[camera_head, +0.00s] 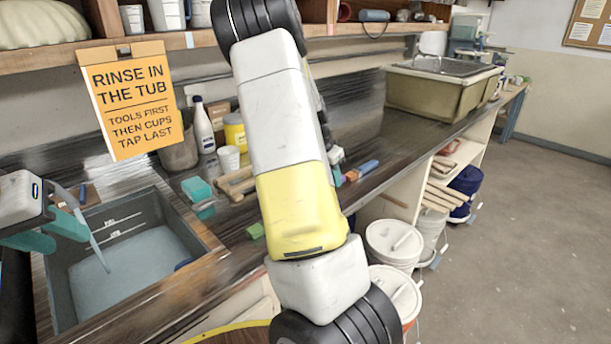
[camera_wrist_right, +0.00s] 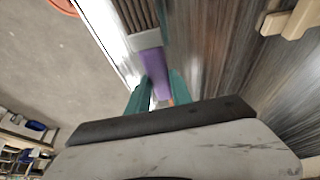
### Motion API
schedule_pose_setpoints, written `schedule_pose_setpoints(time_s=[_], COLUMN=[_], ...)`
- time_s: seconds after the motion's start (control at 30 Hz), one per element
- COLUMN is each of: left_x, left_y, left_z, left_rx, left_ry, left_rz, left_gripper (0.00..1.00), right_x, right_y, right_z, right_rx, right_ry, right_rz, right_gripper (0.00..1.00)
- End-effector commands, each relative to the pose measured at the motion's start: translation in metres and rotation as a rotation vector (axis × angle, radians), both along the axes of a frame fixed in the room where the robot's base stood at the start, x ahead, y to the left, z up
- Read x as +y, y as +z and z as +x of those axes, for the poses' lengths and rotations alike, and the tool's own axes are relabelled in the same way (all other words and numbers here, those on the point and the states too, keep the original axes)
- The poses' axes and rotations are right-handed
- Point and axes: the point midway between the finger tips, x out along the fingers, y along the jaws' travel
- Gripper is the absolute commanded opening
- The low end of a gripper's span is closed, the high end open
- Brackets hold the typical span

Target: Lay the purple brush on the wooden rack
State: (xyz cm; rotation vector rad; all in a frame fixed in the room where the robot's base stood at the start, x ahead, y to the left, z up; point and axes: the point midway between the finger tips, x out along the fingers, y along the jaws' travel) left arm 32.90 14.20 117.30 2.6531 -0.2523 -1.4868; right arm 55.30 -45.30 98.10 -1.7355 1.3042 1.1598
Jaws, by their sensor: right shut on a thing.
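The purple brush (camera_wrist_right: 157,65) is between the teal fingers of my right gripper (camera_wrist_right: 155,93) in the right wrist view. The gripper is shut on its purple handle, with the grey ferrule and dark bristles pointing away. My left gripper (camera_head: 48,232) is open and empty beside the sink.
A grey sink (camera_head: 185,235) holds water, with a tap (camera_head: 92,238) over it. A teal sponge (camera_head: 197,190), a white cup (camera_head: 229,158), a yellow jar (camera_head: 235,132) and a white bottle (camera_head: 203,126) stand near the rack. A blue-handled item (camera_head: 368,166) lies right of my arm.

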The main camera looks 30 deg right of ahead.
Motion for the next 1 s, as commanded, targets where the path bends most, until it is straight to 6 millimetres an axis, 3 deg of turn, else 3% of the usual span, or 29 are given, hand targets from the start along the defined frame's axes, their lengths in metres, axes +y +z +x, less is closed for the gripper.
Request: schedule_pose_setpoints(time_s=[0.33,0.5,0.7,0.73,0.8,0.83,1.0], left_x=[0.0,0.0,0.0,0.0,0.0,0.0,0.0], left_y=[0.0,0.0,0.0,0.0,0.0,0.0,0.0], left_z=[0.0,0.0,0.0,0.0,0.0,0.0,0.0], left_rx=[0.0,0.0,0.0,0.0,0.0,0.0,0.0], left_ry=[0.0,0.0,0.0,0.0,0.0,0.0,0.0], left_rz=[0.0,0.0,0.0,0.0,0.0,0.0,0.0], left_gripper=[0.36,0.36,0.36,0.36,0.36,0.36,0.36], right_x=[-0.019,-0.017,-0.017,-0.017,-0.016,-0.017,-0.017], right_y=[-0.006,-0.032,-0.034,-0.034,-0.034,-0.034,-0.034], right_z=[0.024,0.022,0.022,0.022,0.022,0.022,0.022], right_rx=[0.002,0.003,0.001,0.001,0.001,0.001,0.0], right_ry=[-0.002,-0.002,-0.001,-0.001,0.0,-0.001,0.0], right_rz=[-0.001,0.001,0.001,0.002,0.002,0.002,0.001], right_gripper=[0.0,0.0,0.0,0.3,0.44,0.48,0.48])
